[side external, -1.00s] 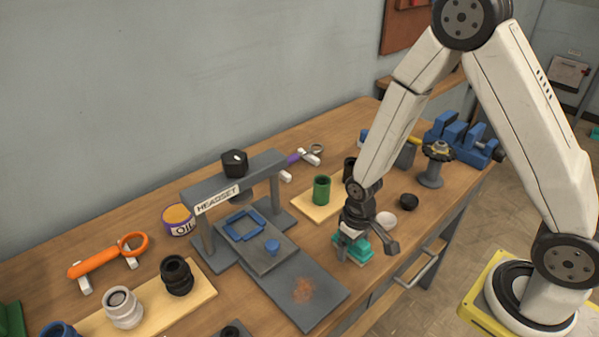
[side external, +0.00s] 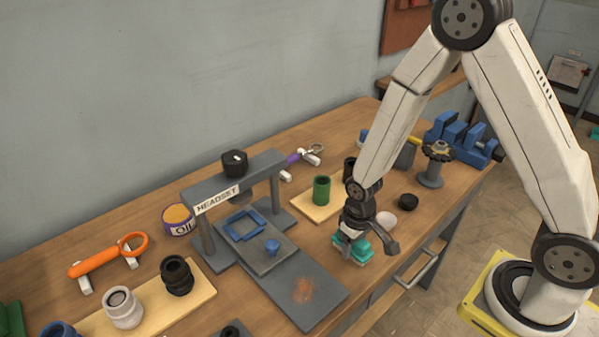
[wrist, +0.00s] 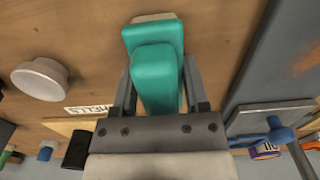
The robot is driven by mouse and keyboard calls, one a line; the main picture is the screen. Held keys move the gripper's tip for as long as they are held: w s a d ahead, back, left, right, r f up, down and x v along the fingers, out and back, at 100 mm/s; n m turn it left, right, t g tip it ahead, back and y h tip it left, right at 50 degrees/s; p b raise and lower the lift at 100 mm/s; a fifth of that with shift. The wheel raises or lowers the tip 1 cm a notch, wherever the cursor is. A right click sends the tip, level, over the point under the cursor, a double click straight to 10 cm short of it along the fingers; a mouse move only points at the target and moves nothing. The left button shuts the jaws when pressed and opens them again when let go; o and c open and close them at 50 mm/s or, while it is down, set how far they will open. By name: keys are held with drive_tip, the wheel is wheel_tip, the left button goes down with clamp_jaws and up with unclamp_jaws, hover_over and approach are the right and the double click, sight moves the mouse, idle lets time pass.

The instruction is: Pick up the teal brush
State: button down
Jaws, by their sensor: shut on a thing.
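The teal brush (wrist: 155,65) is between the two fingers of my gripper (wrist: 158,88) in the wrist view, with a pale edge showing at its far end. In the side view the teal brush (side external: 361,248) is at the table's front edge, right of the grey plate. My gripper (side external: 352,240) points down over it and is shut on it, partly hiding it. I cannot tell whether the brush touches the table.
The grey headset press (side external: 275,190) and its grey plate (side external: 318,303) with an orange-brown patch stand to the left. A green cup (side external: 321,190) stands on a wooden board behind. A white round piece (side external: 386,224) and a black cup (side external: 408,201) are close by on the right.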

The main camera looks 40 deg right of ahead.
drive_tip(key=shift+r, duration=0.1)
drive_tip(key=shift+r, duration=4.9)
drive_tip(key=c, duration=0.7)
unclamp_jaws()
drive_tip(key=shift+c, duration=0.2)
drive_tip(key=c, duration=0.5)
drive_tip(key=a, duration=1.1)
drive_tip(key=shift+w+f, duration=0.15)
drive_tip(key=shift+f, duration=0.15)
